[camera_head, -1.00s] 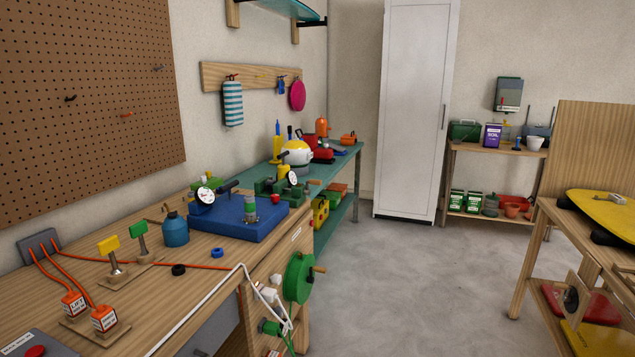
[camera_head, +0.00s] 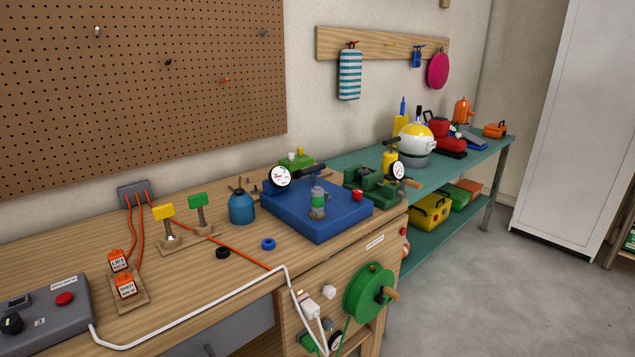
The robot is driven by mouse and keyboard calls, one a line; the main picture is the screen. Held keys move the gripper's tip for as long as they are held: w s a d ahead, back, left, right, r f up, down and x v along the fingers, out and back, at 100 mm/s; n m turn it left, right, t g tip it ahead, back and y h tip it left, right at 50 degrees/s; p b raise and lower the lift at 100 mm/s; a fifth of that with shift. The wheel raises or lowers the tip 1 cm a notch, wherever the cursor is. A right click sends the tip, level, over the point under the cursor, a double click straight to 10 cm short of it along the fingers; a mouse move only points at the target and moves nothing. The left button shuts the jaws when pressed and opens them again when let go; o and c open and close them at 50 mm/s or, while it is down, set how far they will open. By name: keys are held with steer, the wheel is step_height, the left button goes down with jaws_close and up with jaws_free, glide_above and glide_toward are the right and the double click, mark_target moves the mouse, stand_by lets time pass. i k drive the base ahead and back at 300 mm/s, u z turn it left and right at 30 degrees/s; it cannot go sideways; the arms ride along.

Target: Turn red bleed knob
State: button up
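A small red knob (camera_head: 357,195) shows at the right rear edge of a blue block (camera_head: 325,214) on the wooden workbench (camera_head: 200,270). A round red button (camera_head: 65,298) sits on a grey control box (camera_head: 50,318) at the lower left. My gripper is not in view.
A green reel (camera_head: 369,291) with a wooden handle sticks out from the bench's right end. A white cable (camera_head: 190,335) crosses the bench front. A blue bottle (camera_head: 241,207) stands left of the block. Open floor (camera_head: 480,300) lies to the right.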

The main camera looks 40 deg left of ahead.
mark_target(356, 194)
steer(key=u, duration=0.9)
steer(key=i, duration=0.8)
steer(key=u, duration=0.9)
